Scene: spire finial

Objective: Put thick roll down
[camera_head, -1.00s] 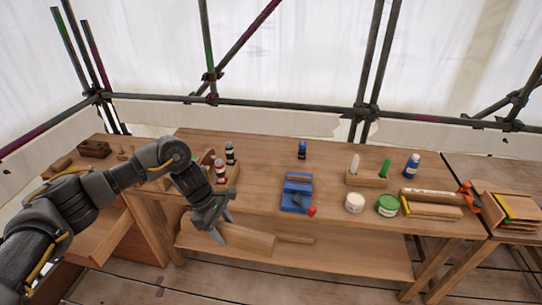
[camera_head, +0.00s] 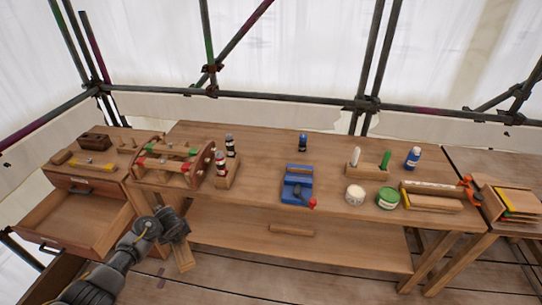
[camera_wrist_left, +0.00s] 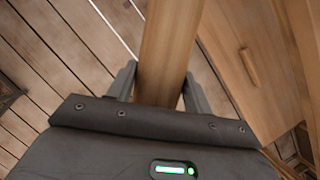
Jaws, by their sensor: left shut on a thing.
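In the left wrist view, the thick roll (camera_wrist_left: 168,45), a long smooth wooden piece, lies between the fingers of my left gripper (camera_wrist_left: 160,88). The fingers are closed against its two sides, and the roll runs away from the palm. In the head view my left gripper (camera_head: 176,230) is low in front of the bench's left front leg, pointing away from the camera, so its fingers and the roll are hard to make out there. A thinner wooden roll (camera_head: 291,230) lies on the bench's lower shelf (camera_head: 340,250). My right gripper is not in view.
An open drawer (camera_head: 75,222) juts out at the left, close to my left arm. The bench top holds a wooden rack (camera_head: 172,165), a blue tool (camera_head: 297,185), a white tub (camera_head: 355,195) and a green tub (camera_head: 387,200). The lower shelf is mostly clear.

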